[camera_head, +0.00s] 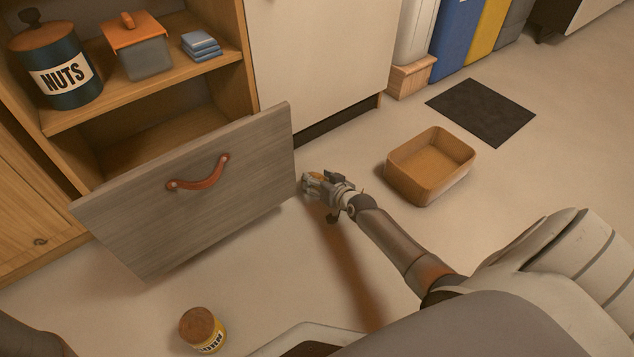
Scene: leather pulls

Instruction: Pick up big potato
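My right gripper (312,186) is low over the floor, just right of the open drawer's right edge. A small yellow-brown patch (316,176) shows at its fingers. It could be the potato, but it is mostly hidden and too small to be sure. I cannot tell whether the fingers are open or shut on it. No other potato is visible. Only part of my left arm shows at the bottom left corner; its gripper is out of view.
A grey drawer (225,205) with a leather pull (200,174) stands open. An open tan bin (403,187) sits right of my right gripper. A corn jar (203,330) stands on the floor in front. A dark mat (483,111) lies behind the bin.

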